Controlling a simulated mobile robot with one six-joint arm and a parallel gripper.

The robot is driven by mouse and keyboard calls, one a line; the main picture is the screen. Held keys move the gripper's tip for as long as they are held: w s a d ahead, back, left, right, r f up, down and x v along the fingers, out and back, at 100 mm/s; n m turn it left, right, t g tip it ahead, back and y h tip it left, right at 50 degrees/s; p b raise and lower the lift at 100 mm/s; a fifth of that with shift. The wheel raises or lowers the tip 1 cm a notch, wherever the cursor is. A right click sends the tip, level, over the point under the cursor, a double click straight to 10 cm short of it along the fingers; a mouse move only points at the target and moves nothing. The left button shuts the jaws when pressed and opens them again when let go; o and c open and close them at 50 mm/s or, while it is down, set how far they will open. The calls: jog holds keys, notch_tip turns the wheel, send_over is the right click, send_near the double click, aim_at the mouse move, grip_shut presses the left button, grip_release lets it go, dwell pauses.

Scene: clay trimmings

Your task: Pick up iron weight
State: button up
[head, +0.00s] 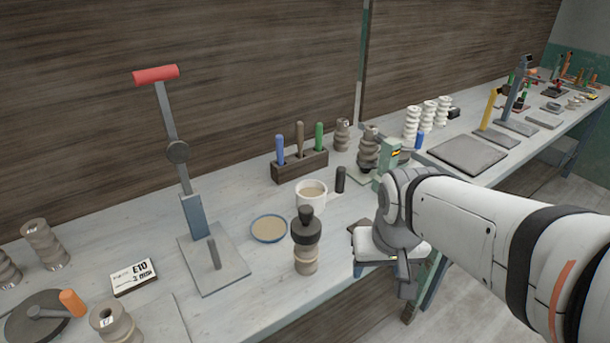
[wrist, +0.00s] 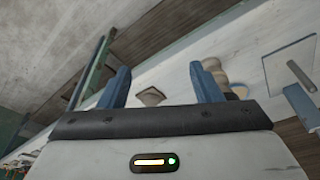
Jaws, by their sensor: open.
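A dark, knobbed weight (head: 306,230), which looks like the iron weight, sits upright on a tan clay piece (head: 306,261) near the bench's front edge in the head view. My gripper (head: 368,266) is to its right, apart from it, at the front edge. In the wrist view my gripper (wrist: 160,82) shows two blue fingers spread wide with nothing between them. A tan ribbed piece (wrist: 214,70) shows partly behind the right finger there; I cannot tell whether the weight is on it.
A lever press (head: 192,215) with a red handle stands left. A white mug (head: 311,203), blue-rimmed dish (head: 268,236) and small black cylinder (head: 340,179) are close to the weight. A tool block (head: 299,166) stands behind. A small flat brown piece (wrist: 150,96) lies beyond the fingers.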

aim_at(306, 219)
jog(key=shift+o, duration=1.4)
jog(key=w+a+r+p, duration=0.3)
jog(key=w+a, duration=0.1)
jog(key=w, duration=0.2)
jog(key=shift+w+a+r+n, duration=0.3)
jog(key=shift+w+r+n, duration=0.05)
jog(key=shift+w+n, duration=0.05)
jog(key=o, duration=0.4)
jog(key=shift+n+t+y, duration=0.3)
jog(key=shift+n, duration=0.2)
jog(key=w+a+p, duration=0.1)
jog(key=w+a, duration=0.1)
jog(key=w+a+p, duration=0.1)
jog(key=w+a, duration=0.1)
jog(key=a, duration=0.1)
jog(key=w+a+p, duration=0.2)
jog(key=w, duration=0.1)
jog(key=shift+a+r, duration=0.15)
jog(key=shift+r, duration=0.2)
jog(key=shift+w+a+f, duration=0.15)
jog(key=shift+a+f, duration=0.05)
jog(key=shift+f, duration=0.1)
jog(key=shift+p+x, duration=0.75)
jog(key=shift+x, duration=2.9)
